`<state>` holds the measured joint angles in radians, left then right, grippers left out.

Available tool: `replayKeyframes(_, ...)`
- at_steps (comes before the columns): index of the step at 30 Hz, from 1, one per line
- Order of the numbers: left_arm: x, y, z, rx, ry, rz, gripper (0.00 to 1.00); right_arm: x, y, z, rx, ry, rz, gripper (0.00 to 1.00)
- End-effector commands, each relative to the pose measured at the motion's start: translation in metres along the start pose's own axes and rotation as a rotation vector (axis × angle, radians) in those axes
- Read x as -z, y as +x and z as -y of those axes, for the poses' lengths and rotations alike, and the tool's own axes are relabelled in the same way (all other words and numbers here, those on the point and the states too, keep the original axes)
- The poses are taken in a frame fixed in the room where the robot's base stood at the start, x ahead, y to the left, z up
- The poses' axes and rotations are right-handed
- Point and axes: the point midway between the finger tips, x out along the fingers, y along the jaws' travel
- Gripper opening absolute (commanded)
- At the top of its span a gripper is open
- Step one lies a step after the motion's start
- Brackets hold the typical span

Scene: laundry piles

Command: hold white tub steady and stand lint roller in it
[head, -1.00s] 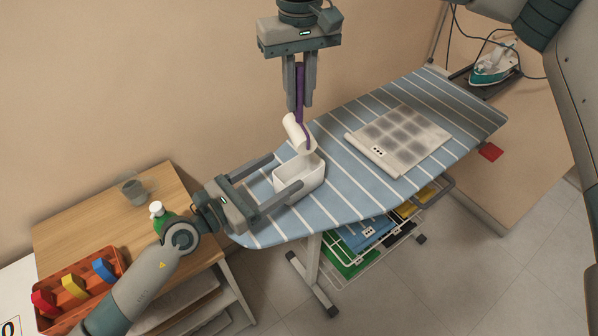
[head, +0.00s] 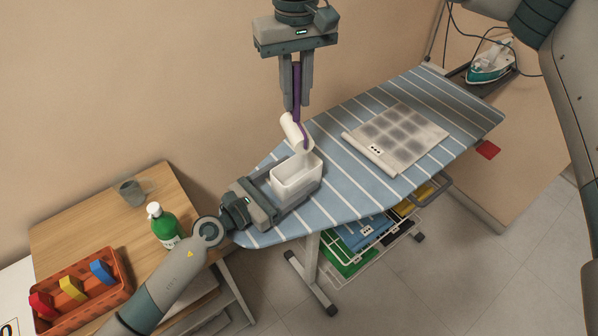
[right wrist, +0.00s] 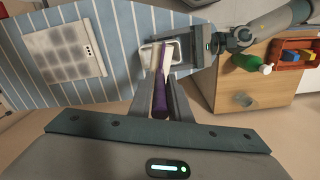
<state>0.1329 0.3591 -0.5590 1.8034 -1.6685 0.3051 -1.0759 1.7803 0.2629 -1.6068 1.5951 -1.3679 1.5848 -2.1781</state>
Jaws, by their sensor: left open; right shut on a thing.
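The white tub (head: 297,186) stands upright on the striped ironing board, its open top facing up. My left gripper (head: 298,170) is open low around the tub, with its palm at the tub's near left side; whether its fingers touch the walls is unclear. My right gripper (head: 297,106) is shut on the purple handle of the lint roller (head: 291,131). The roller hangs tilted, white head down, by the tub's far rim. In the right wrist view the roller (right wrist: 161,92) overlaps the tub's opening (right wrist: 147,56); the left gripper is beside it.
The ironing board (head: 345,200) also carries a patterned folded cloth (head: 397,138). A side table (head: 95,215) at left holds a green bottle (head: 166,228), a grey cup (head: 132,193) and an orange crate (head: 88,313). An iron (head: 490,65) stands at back right.

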Motion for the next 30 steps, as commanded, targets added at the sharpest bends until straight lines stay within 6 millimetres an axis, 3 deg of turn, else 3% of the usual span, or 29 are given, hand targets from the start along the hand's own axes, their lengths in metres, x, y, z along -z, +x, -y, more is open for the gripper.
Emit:
replayKeyframes(6,0.000,0.017,0.000,-0.001,-0.001,0.000,0.73,0.000,0.000,0.000,0.000,0.000,-0.001,0.00)
replayKeyframes(17,0.000,0.020,0.000,0.000,-0.001,-0.001,0.73,0.000,-0.001,0.000,0.000,0.000,-0.001,0.00)
replayKeyframes(23,0.000,0.020,0.000,0.000,-0.001,-0.001,0.29,0.000,-0.001,0.000,0.000,0.000,-0.001,0.00)
replayKeyframes(30,0.000,0.020,0.000,0.000,-0.001,-0.001,0.29,0.000,0.000,0.000,0.000,0.017,0.000,0.00)
